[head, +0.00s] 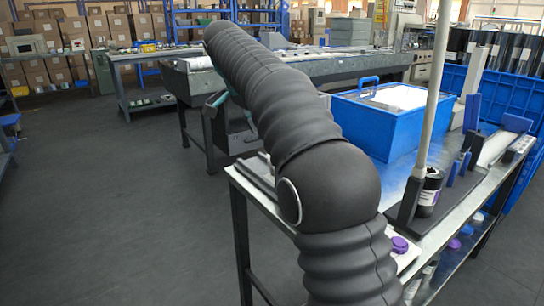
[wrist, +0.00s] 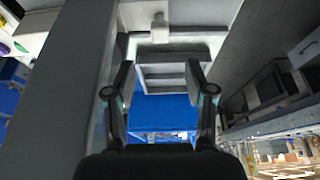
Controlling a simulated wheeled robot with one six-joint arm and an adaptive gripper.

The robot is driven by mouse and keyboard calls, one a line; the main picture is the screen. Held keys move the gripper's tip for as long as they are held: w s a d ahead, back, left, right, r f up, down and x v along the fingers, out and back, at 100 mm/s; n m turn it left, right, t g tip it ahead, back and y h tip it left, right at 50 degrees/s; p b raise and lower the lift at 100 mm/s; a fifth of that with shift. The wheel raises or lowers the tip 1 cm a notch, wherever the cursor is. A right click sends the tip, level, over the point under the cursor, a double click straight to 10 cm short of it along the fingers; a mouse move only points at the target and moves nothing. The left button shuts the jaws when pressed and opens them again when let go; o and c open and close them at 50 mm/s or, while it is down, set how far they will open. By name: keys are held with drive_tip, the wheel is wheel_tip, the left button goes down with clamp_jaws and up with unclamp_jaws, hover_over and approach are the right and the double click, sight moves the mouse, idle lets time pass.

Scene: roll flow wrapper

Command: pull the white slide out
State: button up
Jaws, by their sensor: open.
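In the wrist view my gripper (wrist: 161,72) is open, with its two dark fingers apart and nothing clasped between them. A pale grey-white part with a small upright knob (wrist: 160,28) lies just beyond the fingertips; it may be the white slide, but I cannot tell for sure. A grey frame with crossbars (wrist: 165,70) shows between the fingers. I see no contact between the fingers and these parts. In the head view my arm covers part of the machine, and I cannot make out the slide there.
A blue bin (head: 372,130) with white contents stands on a metal table at right. A long grey machine bench (head: 330,68) runs behind my arm. In the wrist view grey walls (wrist: 75,80) flank the gripper. Grey floor (head: 90,200) at left is clear.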

drive_tip(key=b+x, duration=0.1)
drive_tip(key=x, duration=0.8)
drive_tip(key=shift+d+f, duration=0.15)
drive_tip(key=shift+f, duration=0.15)
drive_tip(key=shift+c, duration=0.2)
drive_tip(key=shift+w, duration=0.1)
clamp_jaws()
